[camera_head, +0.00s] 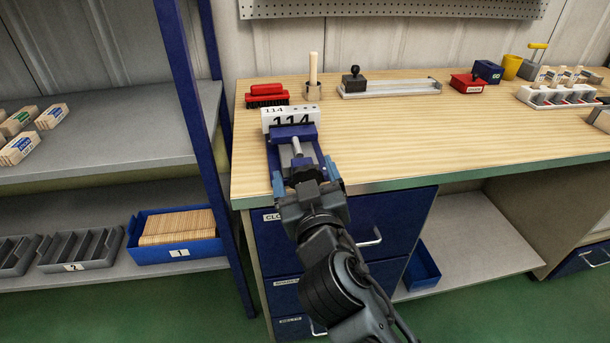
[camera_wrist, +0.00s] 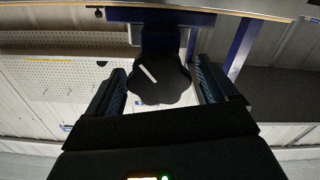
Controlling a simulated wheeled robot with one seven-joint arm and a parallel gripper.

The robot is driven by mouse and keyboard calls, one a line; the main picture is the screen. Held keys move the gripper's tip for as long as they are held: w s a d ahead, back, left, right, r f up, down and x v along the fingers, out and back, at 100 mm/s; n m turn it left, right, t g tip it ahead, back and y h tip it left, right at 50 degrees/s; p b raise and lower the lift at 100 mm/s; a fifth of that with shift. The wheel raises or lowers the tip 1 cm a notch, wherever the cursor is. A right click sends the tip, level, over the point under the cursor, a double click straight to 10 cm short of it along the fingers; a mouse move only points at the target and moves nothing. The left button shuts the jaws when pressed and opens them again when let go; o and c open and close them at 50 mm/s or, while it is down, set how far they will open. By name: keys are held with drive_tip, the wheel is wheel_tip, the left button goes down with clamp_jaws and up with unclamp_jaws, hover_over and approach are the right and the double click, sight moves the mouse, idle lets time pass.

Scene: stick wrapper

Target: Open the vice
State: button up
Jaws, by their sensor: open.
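The blue vice (camera_head: 292,132) stands at the front left edge of the wooden workbench, with a white "114" label behind its jaw. In the wrist view its underside (camera_wrist: 160,38) is at the top, with a dark lobed knob (camera_wrist: 158,84) bearing a white line. My gripper (camera_head: 306,181) is at the front end of the vice. Its blue fingers are open, one on each side of the knob, in the wrist view (camera_wrist: 161,68). I cannot tell whether they touch it. In the head view my gripper hides the knob.
The workbench (camera_head: 420,137) is largely clear to the right of the vice. A red brush (camera_head: 267,97) and a wooden stick in a holder (camera_head: 313,75) stand behind it. A blue shelf post (camera_head: 200,110) is close on the left. Drawers (camera_head: 375,215) are below.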

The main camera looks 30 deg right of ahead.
drive_tip(key=b+v, duration=0.2)
drive_tip(key=v, duration=0.6)
drive_tip(key=shift+w, duration=0.1)
drive_tip(key=shift+w+d+r+m+p, duration=0.1)
drive_tip(key=shift+w+d+m+p, duration=0.25)
drive_tip(key=shift+w+m, duration=0.7)
drive_tip(key=shift+w+d+f+m+p, duration=0.1)
drive_tip(key=shift+w+d+m, duration=0.6)
drive_tip(key=shift+w, duration=0.7)
drive_tip(key=shift+w+d+r+m+p, duration=0.1)
drive_tip(key=shift+w+d+m+p, duration=0.2)
drive_tip(key=shift+w+m, duration=0.8)
drive_tip(key=shift+w, duration=0.1)
drive_tip(key=shift+c, duration=0.5)
